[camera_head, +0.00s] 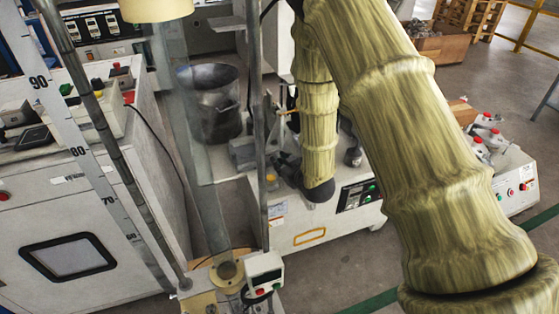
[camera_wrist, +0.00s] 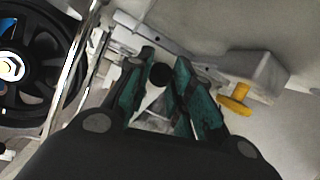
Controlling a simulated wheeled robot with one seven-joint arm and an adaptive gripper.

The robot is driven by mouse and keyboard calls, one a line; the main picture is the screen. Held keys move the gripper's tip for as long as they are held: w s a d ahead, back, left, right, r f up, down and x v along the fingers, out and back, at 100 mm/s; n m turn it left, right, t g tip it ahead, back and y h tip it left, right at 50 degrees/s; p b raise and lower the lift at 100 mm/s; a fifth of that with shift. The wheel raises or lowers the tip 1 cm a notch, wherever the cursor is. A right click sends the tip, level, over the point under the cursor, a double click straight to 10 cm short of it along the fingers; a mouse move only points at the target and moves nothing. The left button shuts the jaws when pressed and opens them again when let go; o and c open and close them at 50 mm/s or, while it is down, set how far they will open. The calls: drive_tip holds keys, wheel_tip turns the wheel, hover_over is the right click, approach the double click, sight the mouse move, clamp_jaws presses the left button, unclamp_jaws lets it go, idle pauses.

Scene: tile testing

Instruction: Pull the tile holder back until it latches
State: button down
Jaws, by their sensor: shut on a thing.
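My gripper (camera_wrist: 164,62) shows in the wrist view with two teal-padded fingers on either side of a small round dark knob (camera_wrist: 161,76). The fingers are shut on this knob. A grey metal bar (camera_wrist: 150,32) runs just beyond the fingertips to a pale grey block (camera_wrist: 262,74). I cannot tell which of these parts is the tile holder, or whether it is latched. In the head view my arm reaches down to the white testing machine (camera_head: 310,232), and the gripper there is small and partly hidden behind a metal post.
A yellow knob (camera_wrist: 235,98) sits right of my fingers. A black wheel (camera_wrist: 30,65) is at the left of the wrist view. In the head view, a ruler column (camera_head: 78,151) and metal post (camera_head: 255,120) stand left of my arm. A grey bucket (camera_head: 213,102) is behind.

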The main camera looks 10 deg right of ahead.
drive_tip(key=c, duration=1.2)
unclamp_jaws()
drive_tip(key=shift+c, duration=0.2)
drive_tip(key=shift+d, duration=0.1)
drive_tip(key=v, duration=1.2)
